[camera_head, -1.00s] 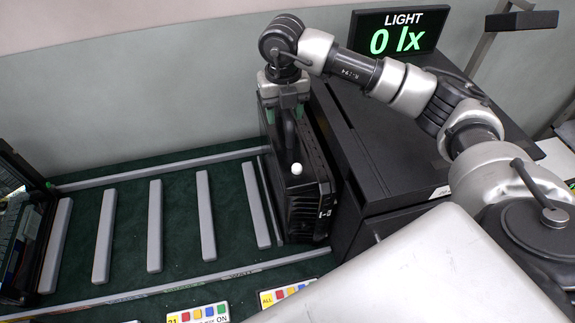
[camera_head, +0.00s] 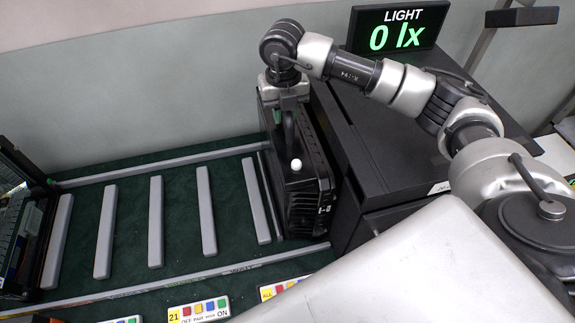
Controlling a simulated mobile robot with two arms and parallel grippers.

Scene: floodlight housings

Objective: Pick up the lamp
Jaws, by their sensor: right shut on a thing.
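The lamp (camera_head: 309,195) is a black floodlight housing with a white knob on top and ribbed sides. It stands upright at the right end of the rack, close beside the black cabinet. My right gripper (camera_head: 287,102) reaches down from above and is shut on the lamp's top handle at its far end. The fingertips are partly hidden by the gripper body. I cannot tell whether the lamp's base touches the rack. My left gripper is not in view.
A green-floored rack with several grey divider bars (camera_head: 205,210) lies left of the lamp, its slots empty. Another dark housing (camera_head: 22,225) stands at the far left. The black cabinet (camera_head: 385,130) carries a display (camera_head: 398,28) reading 0 lx. Button panels (camera_head: 198,310) line the front.

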